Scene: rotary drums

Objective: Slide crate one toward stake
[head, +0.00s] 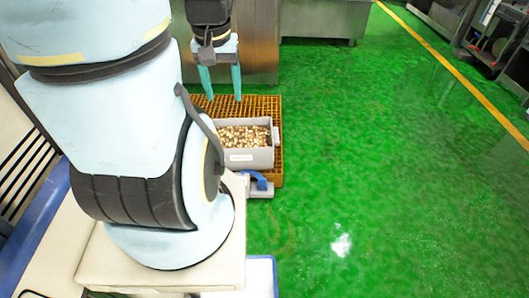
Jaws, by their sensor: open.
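A grey crate (262,156) filled with small brown and tan pieces sits on an orange grated platform (278,177). My arm hides the left end of the crate and platform. I cannot make out a stake.
Metal cabinets (322,20) stand behind the platform. A grey and blue item (258,184) lies at the platform's front edge. The green floor (380,150) to the right is clear up to a yellow line (455,70), with equipment beyond it.

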